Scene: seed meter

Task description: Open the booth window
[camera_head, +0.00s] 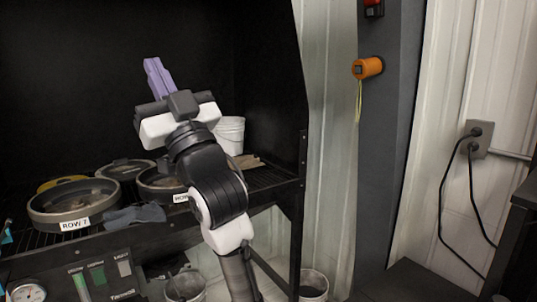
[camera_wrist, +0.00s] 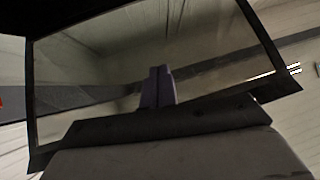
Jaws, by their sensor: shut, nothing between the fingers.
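The booth window shows in the wrist view as a clear pane in a dark frame (camera_wrist: 272,50), seen at a slant with pale walls or ceiling behind the glass. My gripper (camera_wrist: 158,84) has its purple-grey fingers shut together and empty, in front of the pane's lower middle. Whether the fingertips touch the glass or frame cannot be told. In the head view my gripper (camera_head: 154,66) points up in front of the booth's dark interior (camera_head: 75,70). I cannot make out the window there.
Round pans (camera_head: 72,204) stand on the booth's black grate shelf below my arm, with a grey cloth (camera_head: 135,215) and a white bucket (camera_head: 230,135) nearby. A dark post (camera_head: 388,150) with an orange fitting (camera_head: 367,68) stands to the right.

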